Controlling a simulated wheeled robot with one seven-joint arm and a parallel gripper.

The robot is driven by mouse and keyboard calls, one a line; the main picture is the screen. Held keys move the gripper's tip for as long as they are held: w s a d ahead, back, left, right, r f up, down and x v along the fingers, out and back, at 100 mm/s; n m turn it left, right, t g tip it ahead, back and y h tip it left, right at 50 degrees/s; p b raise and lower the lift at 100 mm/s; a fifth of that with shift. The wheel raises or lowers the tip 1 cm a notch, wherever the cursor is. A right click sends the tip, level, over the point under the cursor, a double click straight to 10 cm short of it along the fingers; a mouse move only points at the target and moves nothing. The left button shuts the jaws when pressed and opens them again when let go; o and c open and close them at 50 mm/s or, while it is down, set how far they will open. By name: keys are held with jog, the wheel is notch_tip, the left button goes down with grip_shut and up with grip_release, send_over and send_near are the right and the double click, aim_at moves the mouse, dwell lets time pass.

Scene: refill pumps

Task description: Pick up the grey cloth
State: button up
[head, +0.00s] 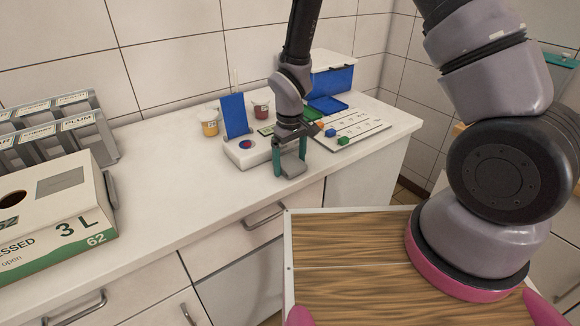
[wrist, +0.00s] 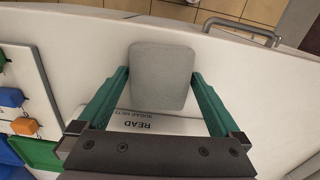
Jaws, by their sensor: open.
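The grey cloth (wrist: 160,62) is a folded, rounded pad lying on the white counter near its front edge in the wrist view. In the head view the cloth (head: 292,169) shows low between the fingers. My gripper (wrist: 160,78) is open, with one green finger on each side of the cloth. In the head view my gripper (head: 290,166) points down at the counter. I cannot tell whether the fingers touch the cloth.
A white device with a blue panel (head: 236,115) stands left of my gripper, near small cups (head: 209,122). A white board with coloured blocks (head: 352,130) lies to the right. A large carton (head: 60,205) and label racks stand left.

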jog(key=c, duration=1.1)
jog(key=shift+r, duration=0.1)
